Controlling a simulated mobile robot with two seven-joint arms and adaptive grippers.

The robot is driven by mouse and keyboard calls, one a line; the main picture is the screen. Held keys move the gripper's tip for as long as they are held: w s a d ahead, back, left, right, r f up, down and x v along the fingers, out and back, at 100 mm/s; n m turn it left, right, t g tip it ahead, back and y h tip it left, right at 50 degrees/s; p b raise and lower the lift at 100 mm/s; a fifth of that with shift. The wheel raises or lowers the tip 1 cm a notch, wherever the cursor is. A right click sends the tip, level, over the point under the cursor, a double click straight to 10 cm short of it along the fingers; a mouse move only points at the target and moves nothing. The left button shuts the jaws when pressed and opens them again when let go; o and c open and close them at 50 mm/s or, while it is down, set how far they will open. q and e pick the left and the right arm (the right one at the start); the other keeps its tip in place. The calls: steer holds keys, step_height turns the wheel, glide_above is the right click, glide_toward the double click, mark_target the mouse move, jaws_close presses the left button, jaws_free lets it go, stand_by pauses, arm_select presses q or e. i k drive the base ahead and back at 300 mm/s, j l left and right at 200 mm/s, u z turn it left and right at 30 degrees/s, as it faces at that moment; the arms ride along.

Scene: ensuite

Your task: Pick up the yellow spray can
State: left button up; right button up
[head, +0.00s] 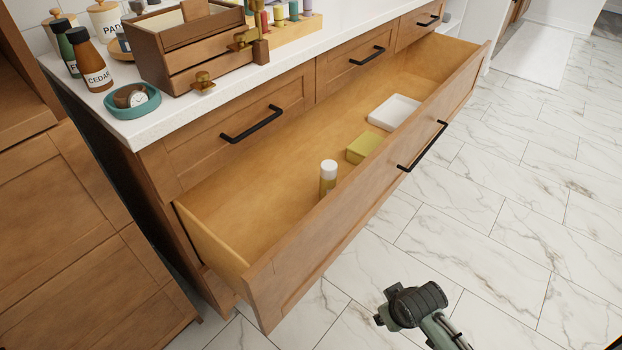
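The yellow spray can (328,182) stands upright inside the open lower drawer, near its front panel. It has a white cap and a yellow body; the drawer front hides none of its cap. My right gripper (388,308) shows at the bottom of the head view, over the floor outside the drawer and apart from the can. It is dark and seen from above; its fingers are not clear enough to tell whether it is open or shut. My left gripper is not in view.
The open drawer (270,193) also holds a yellow-green box (364,148) and a white tray (394,112). Its front panel (330,228) stands between my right gripper and the can. The counter above carries a wooden box (190,50), bottles and a teal dish (133,101). The marble floor is clear.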

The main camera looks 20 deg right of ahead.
mark_target(328, 178)
steer(key=l+u, duration=0.2)
steer(key=l, duration=0.35)
steer(key=k+l+u, duration=0.1)
steer(key=l+u, duration=0.15)
steer(key=l, duration=0.65)
steer(key=k+l, duration=0.15)
steer(key=l, duration=0.2)
steer(key=l+u, duration=0.1)
steer(key=l, duration=0.3)
steer(key=k, duration=0.05)
